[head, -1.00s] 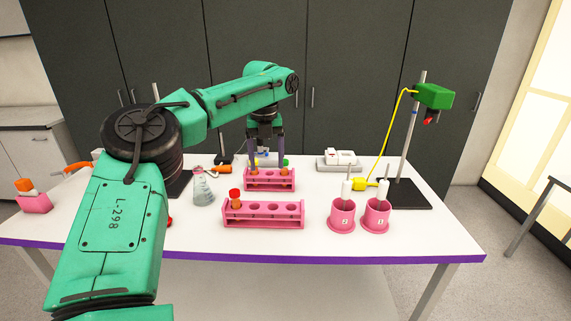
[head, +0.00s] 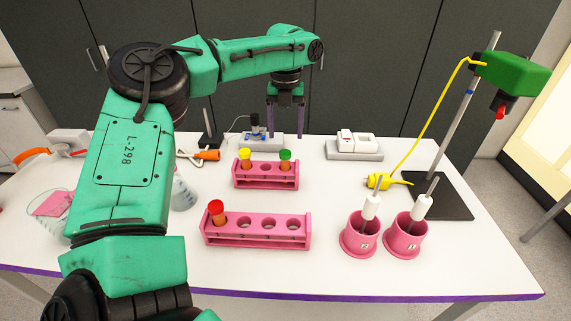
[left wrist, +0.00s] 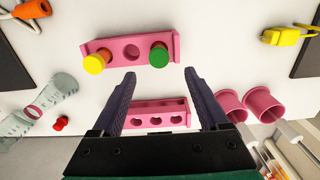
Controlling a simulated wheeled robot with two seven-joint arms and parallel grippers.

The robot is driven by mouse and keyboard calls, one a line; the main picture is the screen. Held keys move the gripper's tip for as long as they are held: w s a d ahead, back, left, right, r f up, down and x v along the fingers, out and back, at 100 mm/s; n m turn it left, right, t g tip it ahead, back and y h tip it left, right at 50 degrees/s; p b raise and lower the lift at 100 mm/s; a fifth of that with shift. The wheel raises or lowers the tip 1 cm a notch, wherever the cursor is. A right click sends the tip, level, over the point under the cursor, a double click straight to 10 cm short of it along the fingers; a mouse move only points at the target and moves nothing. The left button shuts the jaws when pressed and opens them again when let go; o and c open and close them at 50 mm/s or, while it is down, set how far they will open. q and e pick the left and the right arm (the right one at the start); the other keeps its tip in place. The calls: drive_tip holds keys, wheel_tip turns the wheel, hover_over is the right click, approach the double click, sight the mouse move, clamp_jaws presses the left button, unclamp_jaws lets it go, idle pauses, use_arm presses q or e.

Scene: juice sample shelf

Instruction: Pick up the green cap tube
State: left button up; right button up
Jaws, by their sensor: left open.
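The green cap tube (head: 285,156) stands upright in the right part of the rear pink rack (head: 266,183). Its green cap (left wrist: 159,57) shows from above in the left wrist view. A yellow cap tube (head: 245,156) stands at the left of the same rack. My left gripper (head: 285,134) points down, open and empty, and appears above and behind the rack in the head view. In the left wrist view, the cap lies just beyond the gap between the fingertips (left wrist: 160,73), and neither finger touches it. My right gripper is not in view.
A front pink rack (head: 256,240) holds a red cap tube (head: 216,211) at its left. Two pink cups (head: 358,240) with white-handled tools stand to its right. A stand (head: 440,196) with a green head rises at the right. A flask (head: 182,192) is partly hidden by my left arm.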

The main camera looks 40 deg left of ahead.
sight(285, 152)
use_arm(q)
drive_tip(key=f, duration=0.3)
drive_tip(key=shift+w+a+f, duration=0.15)
drive_tip(key=shift+a+f, duration=0.05)
drive_tip(key=shift+f, duration=0.1)
wheel_tip(285, 152, down, 5)
drive_tip(key=shift+f+p, duration=0.2)
drive_tip(key=shift+p, duration=1)
drive_tip(key=shift+s+d+f, duration=0.1)
drive_tip(key=shift+s+f, duration=0.05)
drive_tip(key=shift+s, duration=0.05)
drive_tip(key=shift+w, duration=0.1)
drive_tip(key=shift+c, duration=1.2)
drive_tip(key=c, duration=1)
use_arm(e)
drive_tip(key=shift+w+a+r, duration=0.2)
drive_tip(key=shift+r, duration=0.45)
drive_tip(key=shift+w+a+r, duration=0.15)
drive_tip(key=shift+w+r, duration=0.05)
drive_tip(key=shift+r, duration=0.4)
